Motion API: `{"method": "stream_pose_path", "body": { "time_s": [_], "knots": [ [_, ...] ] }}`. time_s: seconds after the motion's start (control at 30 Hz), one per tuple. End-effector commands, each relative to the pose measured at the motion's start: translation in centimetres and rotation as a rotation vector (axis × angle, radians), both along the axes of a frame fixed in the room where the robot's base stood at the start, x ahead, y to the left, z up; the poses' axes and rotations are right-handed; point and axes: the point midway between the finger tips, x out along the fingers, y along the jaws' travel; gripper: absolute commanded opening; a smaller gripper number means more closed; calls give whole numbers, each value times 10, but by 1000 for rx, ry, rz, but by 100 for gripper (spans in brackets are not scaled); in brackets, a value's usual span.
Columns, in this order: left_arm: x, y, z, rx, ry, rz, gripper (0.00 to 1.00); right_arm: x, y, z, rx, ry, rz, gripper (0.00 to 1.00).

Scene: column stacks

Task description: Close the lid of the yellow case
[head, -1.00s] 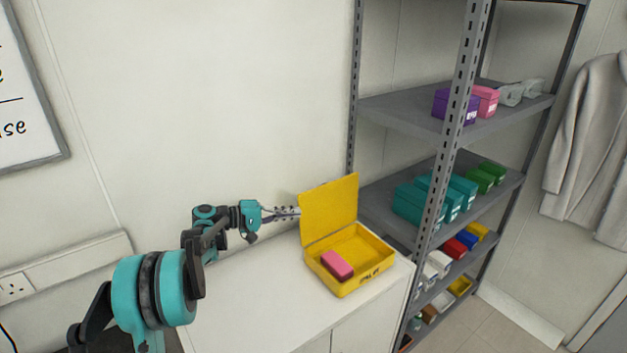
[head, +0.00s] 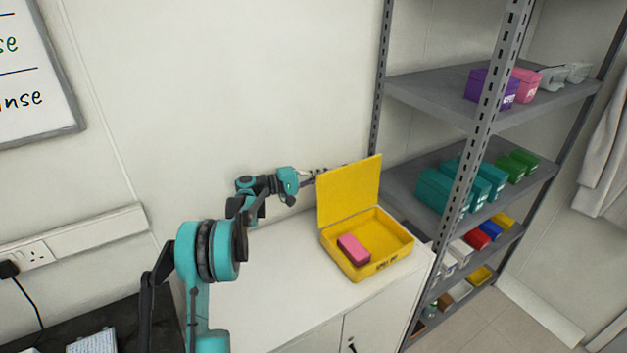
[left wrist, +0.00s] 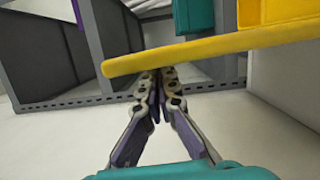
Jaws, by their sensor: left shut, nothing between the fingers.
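The yellow case (head: 372,274) sits on the white cabinet top with its lid (head: 350,190) standing open, roughly upright at the back left side. A pink block (head: 353,248) lies inside the case. My left gripper (head: 318,172) is shut and empty, behind the lid near its upper left part; the lid hides part of the fingertips. In the left wrist view the shut fingers (left wrist: 155,75) point at the lid's edge (left wrist: 205,49), very near it; I cannot tell whether they touch. My right gripper is not in view.
A grey metal shelf (head: 440,95) with several coloured boxes stands to the right of the white cabinet (head: 280,290). The wall is close behind the case. The cabinet top left of the case is clear. A dark surface (head: 120,325) lies at the lower left.

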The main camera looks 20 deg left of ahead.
Motion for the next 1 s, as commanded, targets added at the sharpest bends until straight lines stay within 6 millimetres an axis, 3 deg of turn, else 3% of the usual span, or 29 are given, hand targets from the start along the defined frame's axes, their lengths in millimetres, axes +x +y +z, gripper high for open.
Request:
{"method": "stream_pose_path", "body": {
  "time_s": [0.2,0.57,0.77,1.0],
  "knots": [
    [8,-10,0,0,0,0,0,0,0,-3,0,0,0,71],
    [8,-10,1,3,-2,1,0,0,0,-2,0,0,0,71],
    [3,-16,3,34,-26,0,0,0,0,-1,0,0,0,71],
    [-13,-37,7,146,-113,0,0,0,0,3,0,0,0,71]
  ]
}}
